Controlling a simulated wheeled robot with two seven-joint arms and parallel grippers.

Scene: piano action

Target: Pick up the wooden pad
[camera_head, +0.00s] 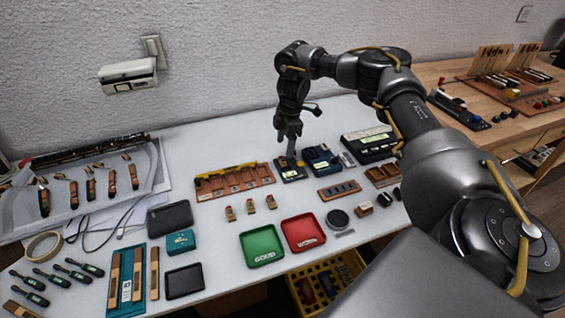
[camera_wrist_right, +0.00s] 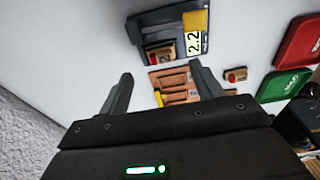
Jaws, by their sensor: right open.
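My right gripper (camera_head: 290,148) is above the dark tray (camera_head: 292,174) at the back middle of the table. In the right wrist view, the gripper (camera_wrist_right: 161,72) is open with nothing between its fingers. The dark tray (camera_wrist_right: 150,25) shows beyond the fingertips, with a yellow square and a "2.2" label (camera_wrist_right: 193,43). A small wooden piece with a red part (camera_wrist_right: 161,54) lies in it, apart from the fingers. I cannot tell for certain that this is the wooden pad. My left gripper is not in view.
A brown wooden rack (camera_head: 236,183) lies left of the tray, and a blue tray (camera_head: 322,159) stands close on its right. Green (camera_head: 262,246) and red (camera_head: 303,233) trays are nearer the front. A wall (camera_head: 220,50) rises behind the table.

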